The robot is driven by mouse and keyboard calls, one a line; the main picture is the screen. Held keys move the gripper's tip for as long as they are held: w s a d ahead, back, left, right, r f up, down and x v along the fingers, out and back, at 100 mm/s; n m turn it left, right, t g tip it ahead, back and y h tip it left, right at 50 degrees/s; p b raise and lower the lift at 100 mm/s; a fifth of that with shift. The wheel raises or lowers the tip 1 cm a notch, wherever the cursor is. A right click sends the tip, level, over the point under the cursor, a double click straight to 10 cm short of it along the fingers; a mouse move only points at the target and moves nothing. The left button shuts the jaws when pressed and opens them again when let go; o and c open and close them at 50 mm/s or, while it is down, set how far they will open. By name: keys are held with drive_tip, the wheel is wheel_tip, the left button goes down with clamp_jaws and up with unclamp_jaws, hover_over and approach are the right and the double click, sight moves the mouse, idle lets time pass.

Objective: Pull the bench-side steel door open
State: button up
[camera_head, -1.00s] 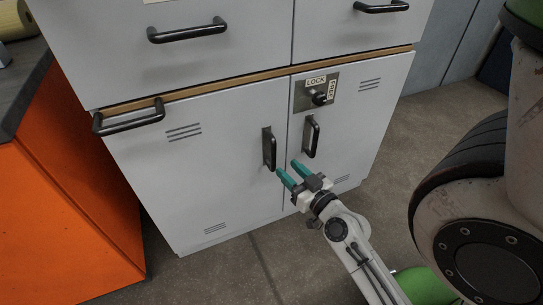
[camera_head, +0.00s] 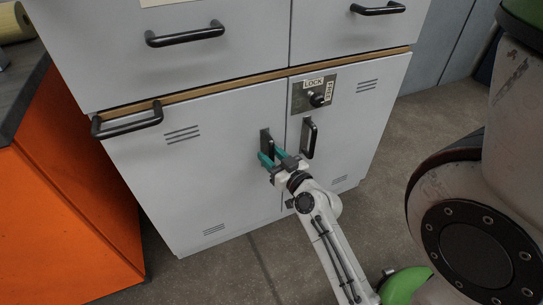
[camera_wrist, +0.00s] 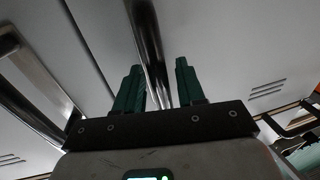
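The steel door on the bench side (camera_head: 190,180) is the left lower door of the grey cabinet, beside the orange bench. It looks shut. Its dark upright handle (camera_head: 265,136) is near the door's right edge; the lower part is partly hidden by my gripper (camera_head: 271,157). In the wrist view the handle (camera_wrist: 149,45) runs between the two teal fingers of my gripper (camera_wrist: 158,82). The fingers stand apart, one on each side of the handle, with a visible gap on the right finger's side.
The right lower door (camera_head: 345,145) has its own handle (camera_head: 309,138) close by and a lock plate (camera_head: 314,95). A dark bar handle (camera_head: 127,121) sticks out at the cabinet's upper left. The orange bench (camera_head: 65,215) stands left. The floor (camera_head: 215,275) in front is clear.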

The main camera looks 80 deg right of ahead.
clamp_jaws()
idle(0.4)
